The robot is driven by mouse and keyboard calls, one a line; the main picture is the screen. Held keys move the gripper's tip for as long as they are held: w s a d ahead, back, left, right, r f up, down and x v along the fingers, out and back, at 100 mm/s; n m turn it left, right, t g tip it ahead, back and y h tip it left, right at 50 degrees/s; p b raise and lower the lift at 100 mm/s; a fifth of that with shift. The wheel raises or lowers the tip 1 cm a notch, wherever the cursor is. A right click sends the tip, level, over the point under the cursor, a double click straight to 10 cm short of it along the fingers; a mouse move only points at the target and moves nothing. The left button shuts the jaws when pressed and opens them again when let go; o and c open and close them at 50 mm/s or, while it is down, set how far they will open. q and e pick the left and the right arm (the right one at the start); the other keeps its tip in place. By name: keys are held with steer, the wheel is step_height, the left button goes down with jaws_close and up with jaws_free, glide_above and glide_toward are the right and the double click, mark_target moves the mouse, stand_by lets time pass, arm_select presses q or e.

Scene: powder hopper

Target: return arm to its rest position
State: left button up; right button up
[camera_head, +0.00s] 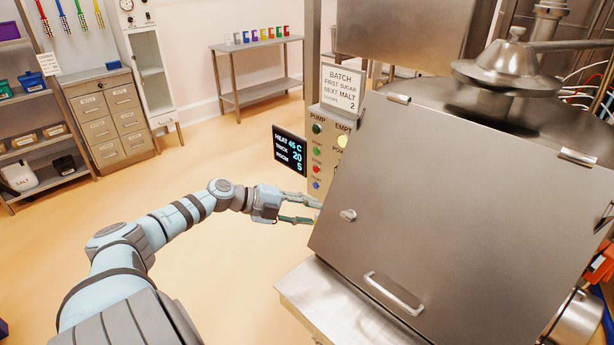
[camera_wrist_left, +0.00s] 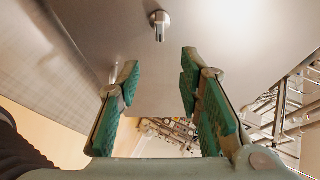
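My left arm reaches in from the left in the head view. Its left gripper (camera_head: 312,211) is beside the left edge of the hopper's big steel lid (camera_head: 460,200), near a small knob latch (camera_head: 348,215). In the left wrist view the left gripper (camera_wrist_left: 158,90) shows two green-padded fingers spread apart with nothing between them. The latch (camera_wrist_left: 159,24) shows beyond the fingertips there, apart from them. The fingertips are partly hard to make out in the head view. My right gripper is in neither view.
A control panel (camera_head: 324,150) with buttons, a display (camera_head: 289,150) and a batch sign (camera_head: 341,88) stand just behind the gripper. A lid handle (camera_head: 394,293) and steel ledge (camera_head: 340,310) are at the front. Open floor (camera_head: 215,265) lies left of the hopper.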

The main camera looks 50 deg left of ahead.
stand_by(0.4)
arm_select(q)
steer(key=w+a+f+n+t+y, duration=0.25)
steer(key=a+n+y, duration=0.3)
steer(key=a, duration=0.45)
steer(key=s+a+f+n+g+y, duration=0.1)
steer(key=s+f+n+g+y, duration=0.15)
steer(key=s+f, duration=0.4)
steer(key=s+f+n+g+y, duration=0.15)
steer(key=s+f+n, duration=0.25)
steer(key=f, duration=0.6)
steer(key=s+a+f+n+g+y, duration=0.1)
steer(key=s+f+n+y, duration=0.15)
steer(key=s+f, duration=0.4)
steer(key=s+d+f+n+g+h, duration=0.2)
steer(key=s+d+f+n+g, duration=0.35)
steer(key=s+d+f, duration=1.05)
steer(key=s+d+f+h, duration=0.1)
steer(key=s+d+f, duration=0.1)
steer(key=d, duration=0.3)
steer(key=s+d+f+g+h, duration=0.1)
steer(key=s+d, duration=0.3)
steer(key=d, duration=0.1)
steer(key=s+d+f+n+g, duration=0.1)
steer(key=s+d+f, duration=0.1)
steer(key=s+d, duration=0.2)
steer(key=shift+d+f+h, duration=0.35)
steer(key=shift+d+h, duration=0.05)
steer(key=shift+d, duration=0.5)
